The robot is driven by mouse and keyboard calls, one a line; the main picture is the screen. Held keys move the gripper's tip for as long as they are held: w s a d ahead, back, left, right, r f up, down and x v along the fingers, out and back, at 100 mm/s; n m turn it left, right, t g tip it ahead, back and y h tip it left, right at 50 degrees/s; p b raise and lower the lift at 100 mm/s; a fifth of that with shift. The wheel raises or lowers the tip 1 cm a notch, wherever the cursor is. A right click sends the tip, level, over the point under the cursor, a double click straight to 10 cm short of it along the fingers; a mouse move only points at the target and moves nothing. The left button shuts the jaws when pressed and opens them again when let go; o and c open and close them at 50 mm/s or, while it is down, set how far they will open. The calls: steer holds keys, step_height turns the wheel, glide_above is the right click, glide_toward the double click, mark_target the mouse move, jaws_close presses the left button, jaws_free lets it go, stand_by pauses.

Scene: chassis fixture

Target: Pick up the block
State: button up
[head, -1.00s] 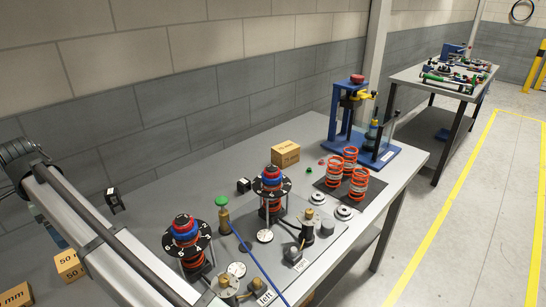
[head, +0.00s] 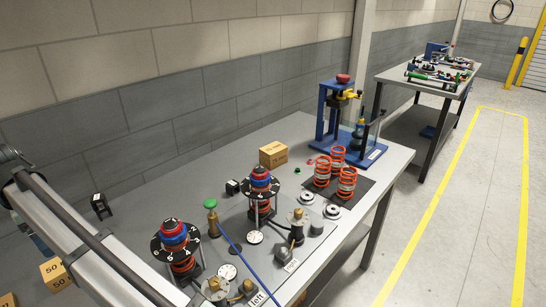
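Several tan blocks with printed markings are on the grey bench. One tan block (head: 273,154) sits at the back, left of the blue press. Another tan block (head: 57,273), marked "50", is at the lower left beside my arm. Part of a further tan block (head: 8,300) shows at the bottom left corner, cut off by the frame. I cannot tell which block the task names. My arm crosses the lower left of the head view; my gripper is not in view.
Two spring assemblies (head: 176,246) (head: 261,190) stand on a plate with a blue hose. Orange springs (head: 322,172) stand on a black mat. A blue press (head: 336,110) stands at the back right. Small black cubes stand near the wall. The bench between them is partly clear.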

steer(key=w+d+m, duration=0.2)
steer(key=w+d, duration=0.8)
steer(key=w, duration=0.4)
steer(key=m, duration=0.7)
glide_toward(274, 155)
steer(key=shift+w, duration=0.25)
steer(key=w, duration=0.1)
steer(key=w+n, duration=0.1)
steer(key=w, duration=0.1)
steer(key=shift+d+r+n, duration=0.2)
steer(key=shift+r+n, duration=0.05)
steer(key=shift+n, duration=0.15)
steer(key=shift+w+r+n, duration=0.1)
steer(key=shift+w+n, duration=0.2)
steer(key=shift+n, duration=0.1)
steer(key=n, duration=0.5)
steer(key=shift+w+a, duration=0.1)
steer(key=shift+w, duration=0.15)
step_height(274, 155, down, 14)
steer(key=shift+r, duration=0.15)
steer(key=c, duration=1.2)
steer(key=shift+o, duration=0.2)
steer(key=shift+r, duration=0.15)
